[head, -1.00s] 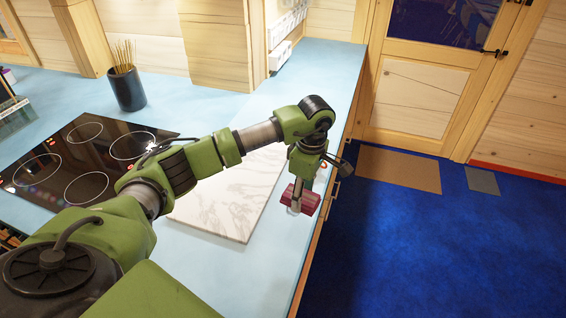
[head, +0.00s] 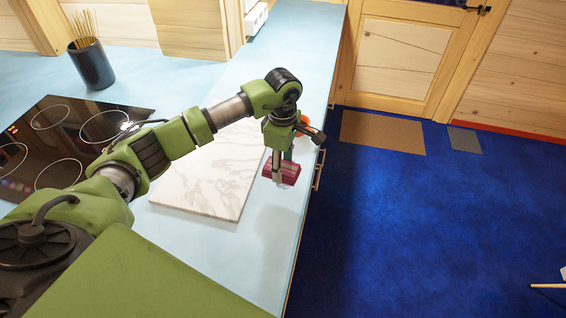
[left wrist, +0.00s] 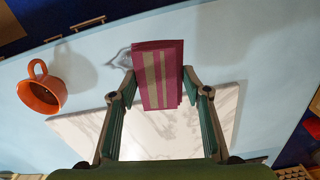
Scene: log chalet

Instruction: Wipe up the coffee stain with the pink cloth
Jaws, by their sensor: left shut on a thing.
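My left gripper (head: 281,168) is shut on the pink cloth (head: 284,173), over the front right part of the blue counter. In the left wrist view the cloth (left wrist: 160,75) is a folded magenta block with beige stripes, held between both fingertips (left wrist: 158,92). A greyish smudge with dark edges, which looks like the coffee stain (left wrist: 122,59), lies on the counter just beside the cloth, partly covered by it. I cannot tell whether the cloth touches the counter. The stain is not clear in the head view. My right gripper is not in view.
An orange mug (left wrist: 42,92) stands near the stain; in the head view it is mostly behind my gripper. A white marble board (head: 205,185) lies left of the cloth. A black cooktop (head: 65,140) and a dark stick holder (head: 92,65) are farther left. The counter edge is close right.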

